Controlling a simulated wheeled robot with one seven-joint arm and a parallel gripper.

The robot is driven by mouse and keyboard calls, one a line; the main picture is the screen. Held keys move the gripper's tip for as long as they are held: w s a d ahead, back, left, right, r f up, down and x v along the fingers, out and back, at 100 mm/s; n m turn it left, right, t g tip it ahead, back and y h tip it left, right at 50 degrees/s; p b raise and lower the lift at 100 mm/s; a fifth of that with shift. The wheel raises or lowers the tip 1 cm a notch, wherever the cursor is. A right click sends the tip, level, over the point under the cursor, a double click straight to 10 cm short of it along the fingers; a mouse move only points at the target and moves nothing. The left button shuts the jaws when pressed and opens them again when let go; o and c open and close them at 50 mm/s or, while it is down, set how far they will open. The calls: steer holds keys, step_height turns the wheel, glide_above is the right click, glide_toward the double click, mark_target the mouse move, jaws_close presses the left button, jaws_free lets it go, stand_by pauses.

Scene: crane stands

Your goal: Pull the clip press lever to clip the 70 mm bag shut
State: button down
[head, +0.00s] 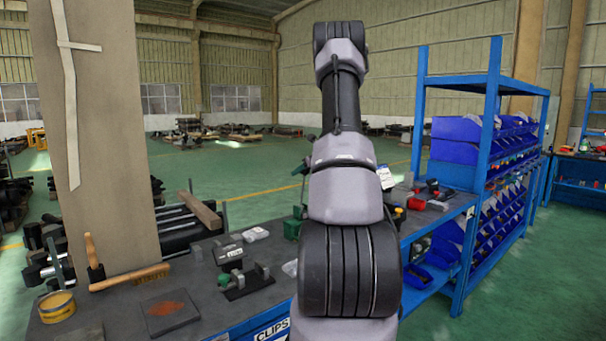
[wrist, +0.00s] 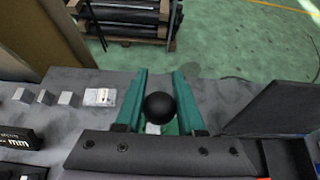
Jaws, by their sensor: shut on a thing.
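My gripper (wrist: 160,76) shows in the wrist view as two green fingers. They are shut on a round black knob (wrist: 160,107), one finger on each side; I take it for the clip press lever's knob. The lever's shaft is hidden under the knob. A little green and a small pale piece (wrist: 152,129) show below the knob, partly covered; I cannot tell whether the pale piece is the bag. In the head view my arm hides the gripper and the knob. A green block (head: 292,229) on the bench beside my arm may be part of the press.
Several grey blocks and a small white labelled packet (wrist: 99,97) lie left of the fingers. A black box marked "mm" (wrist: 16,138) is nearer. A dark panel (wrist: 275,103) stands at right.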

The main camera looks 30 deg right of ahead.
steer(key=shift+a+f, duration=0.1)
steer(key=shift+f, duration=0.35)
steer(key=c, duration=0.7)
jaws_free()
steer(key=shift+f, duration=0.1)
steer(key=shift+o, duration=0.8)
steer(key=shift+w, duration=0.1)
steer(key=v, duration=1.1)
steer(key=shift+w, duration=0.1)
